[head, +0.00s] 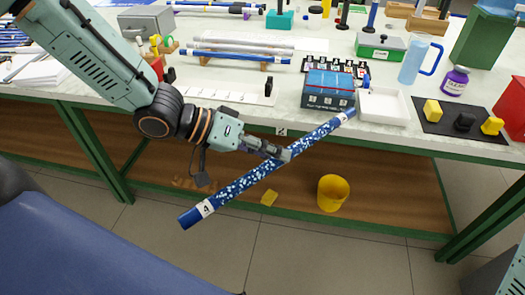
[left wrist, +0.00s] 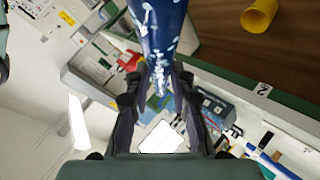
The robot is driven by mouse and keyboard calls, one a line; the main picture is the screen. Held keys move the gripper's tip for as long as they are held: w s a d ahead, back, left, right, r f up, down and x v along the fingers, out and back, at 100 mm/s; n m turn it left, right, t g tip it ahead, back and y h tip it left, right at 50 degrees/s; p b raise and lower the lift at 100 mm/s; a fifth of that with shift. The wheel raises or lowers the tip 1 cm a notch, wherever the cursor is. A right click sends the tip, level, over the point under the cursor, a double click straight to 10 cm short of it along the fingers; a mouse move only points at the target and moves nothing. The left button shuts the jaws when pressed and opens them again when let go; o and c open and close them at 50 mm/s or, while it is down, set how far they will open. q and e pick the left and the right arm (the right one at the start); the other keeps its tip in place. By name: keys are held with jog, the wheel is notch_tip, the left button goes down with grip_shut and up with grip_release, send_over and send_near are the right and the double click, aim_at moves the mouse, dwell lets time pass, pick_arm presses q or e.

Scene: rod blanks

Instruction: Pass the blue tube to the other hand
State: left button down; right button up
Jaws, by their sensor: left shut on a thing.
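The blue tube (head: 245,181) is dark blue with white speckles and a white label marked 4 near its lower left end. It is held in the air in front of the bench, tilted from lower left to upper right. My left gripper (head: 284,155) is shut on the tube near its middle. In the left wrist view the tube (left wrist: 160,30) stands between the two fingers (left wrist: 155,88) of my left gripper. My right gripper is in neither view.
The white bench top (head: 220,85) holds a blue box (head: 327,97), a white tray (head: 383,107), a blue jug (head: 413,60) and a dark mat (head: 450,128) with yellow and black pieces. A yellow bin (head: 332,193) stands below. Open space surrounds the tube's lower end.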

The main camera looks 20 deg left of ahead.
pick_arm(q)
jog(key=w+d+r+m+g+h, duration=0.1)
jog(key=w+d+r+m+g, duration=0.15)
jog(key=d, duration=0.35)
jog(key=w+d+r+m+g, duration=0.1)
jog(key=d+r+m+g, duration=0.25)
jog(key=d, duration=0.25)
jog(key=a+r, duration=0.5)
jog(key=r, duration=0.4)
jog(key=d+f+m+g+y, duration=0.2)
jog(key=d+f+m+g, duration=0.4)
jog(key=f, duration=0.4)
jog(key=shift+s+a+n+t+h, duration=1.2)
jog(key=shift+s+a+n+t, duration=0.95)
jog(key=shift+n+t, duration=0.6)
jog(key=shift+w+d+f+m+g+y, duration=0.6)
jog(key=shift+w+d+f+m+g, duration=1.3)
jog(key=shift+d+f+m+g, duration=0.25)
jog(key=s+a+r+n+t+h, duration=0.1)
jog(key=s+a+r+n+t, duration=0.5)
jog(key=a+r+n+t, duration=0.3)
jog(key=w+d+f+m+g+y, duration=0.4)
jog(key=f+m+g, duration=0.5)
jog(key=m+g, duration=0.4)
jog(key=shift+w+d+f+m, duration=0.15)
jog(key=shift+w+d+m, duration=0.15)
jog(key=shift+w+d, duration=0.45)
